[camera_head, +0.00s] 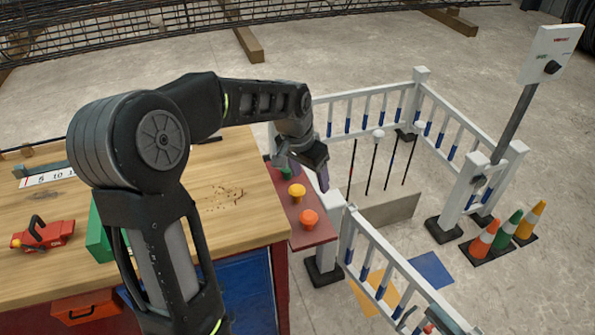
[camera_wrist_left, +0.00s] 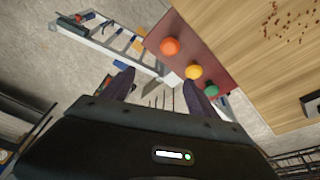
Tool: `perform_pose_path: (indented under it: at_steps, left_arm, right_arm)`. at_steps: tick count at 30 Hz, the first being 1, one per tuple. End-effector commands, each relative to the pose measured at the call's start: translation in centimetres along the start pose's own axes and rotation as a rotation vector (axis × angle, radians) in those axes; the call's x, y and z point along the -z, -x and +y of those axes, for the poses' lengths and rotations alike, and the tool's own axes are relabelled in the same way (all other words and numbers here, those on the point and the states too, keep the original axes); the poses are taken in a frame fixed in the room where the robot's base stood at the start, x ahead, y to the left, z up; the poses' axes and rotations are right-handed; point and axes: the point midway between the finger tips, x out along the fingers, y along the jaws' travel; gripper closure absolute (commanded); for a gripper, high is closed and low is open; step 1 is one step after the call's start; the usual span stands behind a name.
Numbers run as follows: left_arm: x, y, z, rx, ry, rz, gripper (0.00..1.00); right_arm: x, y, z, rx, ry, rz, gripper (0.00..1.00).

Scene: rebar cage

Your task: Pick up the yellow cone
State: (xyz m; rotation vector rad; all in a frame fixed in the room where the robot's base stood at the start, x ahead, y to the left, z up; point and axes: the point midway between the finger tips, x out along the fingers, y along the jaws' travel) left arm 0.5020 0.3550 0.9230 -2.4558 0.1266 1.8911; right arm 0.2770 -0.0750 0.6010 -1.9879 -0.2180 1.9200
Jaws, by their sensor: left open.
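The yellow cone (camera_head: 530,221) stands upright on the concrete floor at the right of the head view, behind a green cone (camera_head: 506,230) and an orange-and-white cone (camera_head: 483,240). My left gripper (camera_head: 321,174) is open and empty. It is over the outer edge of the red side shelf, well left of the cones, with the white fence between. Its two dark fingers (camera_wrist_left: 158,80) are spread in the left wrist view. I cannot make out the yellow cone in that view.
The red shelf (camera_head: 320,236) holds green, yellow (camera_head: 297,192) and orange (camera_head: 309,218) knobs. White fence rails (camera_head: 385,262) stand between it and the cones. A sign post (camera_head: 515,120) rises beside the fence. The wooden workbench (camera_head: 240,165) is at left. Floor right of the cones is clear.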

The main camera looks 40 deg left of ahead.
Motion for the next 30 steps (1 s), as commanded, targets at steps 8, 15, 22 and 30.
perform_pose_path:
  at_steps: [8, 15, 22, 30]
  left_arm:
    - [1.2, -6.9, 4.4, -0.062, 0.062, 0.102, 0.31]
    - [-1.7, -16.0, 11.5, -0.157, 0.151, 0.138, 0.31]
    - [-15.3, -26.7, 23.0, -0.269, 0.269, 0.003, 0.31]
    - [-27.6, -29.2, 29.2, -0.312, 0.283, -0.188, 0.31]
  right_arm:
    - [0.1, -0.3, 0.1, 0.001, 0.002, 0.002, 0.28]
    - [0.1, -0.8, 0.3, 0.001, 0.001, 0.002, 0.28]
    - [0.1, -1.9, 0.7, 0.001, 0.001, 0.002, 0.28]
    - [0.1, -2.5, 0.9, 0.001, 0.001, 0.003, 0.28]
